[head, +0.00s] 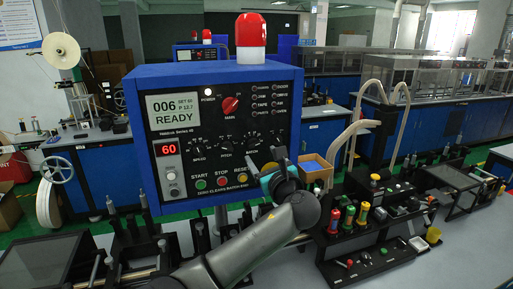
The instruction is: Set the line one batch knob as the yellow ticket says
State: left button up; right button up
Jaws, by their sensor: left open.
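The blue control box (140,88) of a machine faces me. Its screen (174,112) reads 006, SET 60 and READY. A small red display (168,149) shows 60. Three black knobs sit in a row: speed (198,139), pitch (226,140) and the batch knob (252,141) at the right. The batch pointer is too small to read. My left gripper (272,170) is open and empty in front of the box's lower right, below and right of the batch knob. I cannot make out a yellow ticket. My right gripper is out of view.
A red lamp (251,33) tops the box. A red selector knob (230,104) sits above the row; green, red and yellow buttons lie below. A black tool rack (340,246) and a cardboard box (316,169) stand to the right. The grey bench front right is partly clear.

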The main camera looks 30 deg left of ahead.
aim_at(255, 147)
pick_arm(q)
jog(key=shift+x, duration=2.7)
grip_shut()
